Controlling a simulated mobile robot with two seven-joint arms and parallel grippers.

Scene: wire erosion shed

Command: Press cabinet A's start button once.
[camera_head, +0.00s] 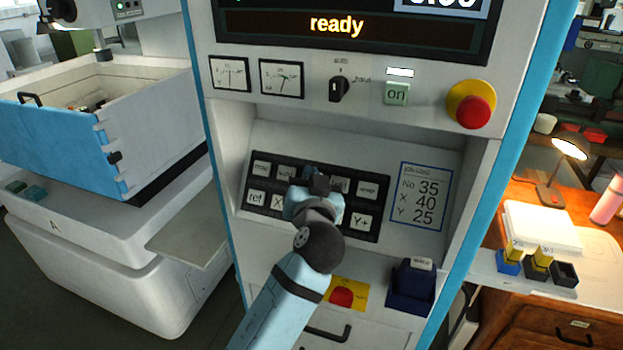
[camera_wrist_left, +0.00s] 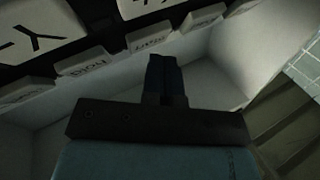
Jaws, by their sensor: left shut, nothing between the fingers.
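The control cabinet (camera_head: 290,137) fills the middle of the head view, and its display (camera_head: 335,25) reads "ready". Its black keypad (camera_head: 264,212) carries two rows of pale keys. My left gripper (camera_head: 317,183) is shut and empty, in front of the keypad's middle keys and hiding some of them. In the left wrist view the closed fingers (camera_wrist_left: 165,70) point at the key row, by a small key (camera_wrist_left: 149,38) whose label seems to read "start". A key (camera_wrist_left: 83,63) that seems to read "hold" is beside it. I cannot tell whether the fingertips touch a key.
Above the keypad are a rotary switch (camera_head: 339,89), a green "on" button (camera_head: 396,93) and a red emergency stop (camera_head: 473,111). Below are a red-and-yellow switch (camera_head: 344,295) and a blue holder (camera_head: 411,287). A machine base marked A (camera_head: 60,240) stands left, a desk right.

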